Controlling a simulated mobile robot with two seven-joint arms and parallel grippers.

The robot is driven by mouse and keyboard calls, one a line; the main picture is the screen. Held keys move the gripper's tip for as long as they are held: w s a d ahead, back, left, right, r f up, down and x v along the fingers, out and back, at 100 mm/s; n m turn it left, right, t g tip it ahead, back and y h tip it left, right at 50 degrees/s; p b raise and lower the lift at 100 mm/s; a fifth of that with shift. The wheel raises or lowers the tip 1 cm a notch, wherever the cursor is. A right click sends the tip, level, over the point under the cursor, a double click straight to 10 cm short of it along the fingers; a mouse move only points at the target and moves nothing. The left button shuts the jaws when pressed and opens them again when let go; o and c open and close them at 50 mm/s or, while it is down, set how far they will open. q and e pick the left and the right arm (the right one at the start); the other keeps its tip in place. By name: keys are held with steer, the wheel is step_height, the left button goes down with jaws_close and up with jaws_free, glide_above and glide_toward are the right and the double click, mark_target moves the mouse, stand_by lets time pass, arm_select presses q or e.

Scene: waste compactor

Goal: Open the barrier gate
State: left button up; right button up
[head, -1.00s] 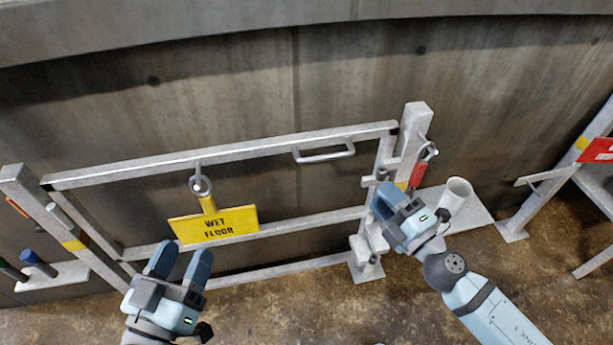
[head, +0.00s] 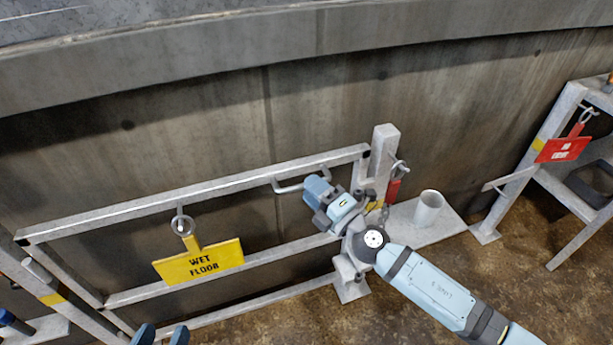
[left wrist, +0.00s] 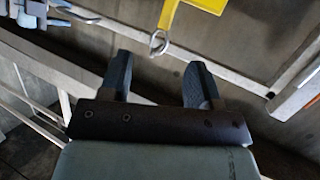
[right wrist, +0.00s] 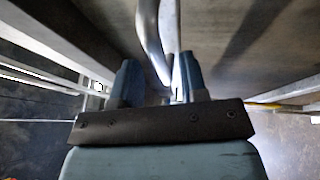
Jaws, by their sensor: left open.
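The barrier gate (head: 200,190) is a grey metal frame standing across the gap between its posts, in line with the right post (head: 381,150). Its handle (head: 290,186) is a bent metal bar on the top rail near the right end. My right gripper (head: 314,190) is at the handle's right part. In the right wrist view the handle bar (right wrist: 150,40) runs between my right gripper's spread fingers (right wrist: 158,82), closer to the right one. My left gripper (head: 161,335) is low in front of the gate, open and empty; its spread fingers show in the left wrist view (left wrist: 160,82).
A yellow wet floor sign (head: 200,263) hangs from a ring on the gate. A red sign (head: 563,149) hangs on a frame at right. A concrete wall (head: 240,120) is behind the gate.

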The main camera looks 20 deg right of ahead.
steer(key=shift+x, duration=1.15)
jaws_close()
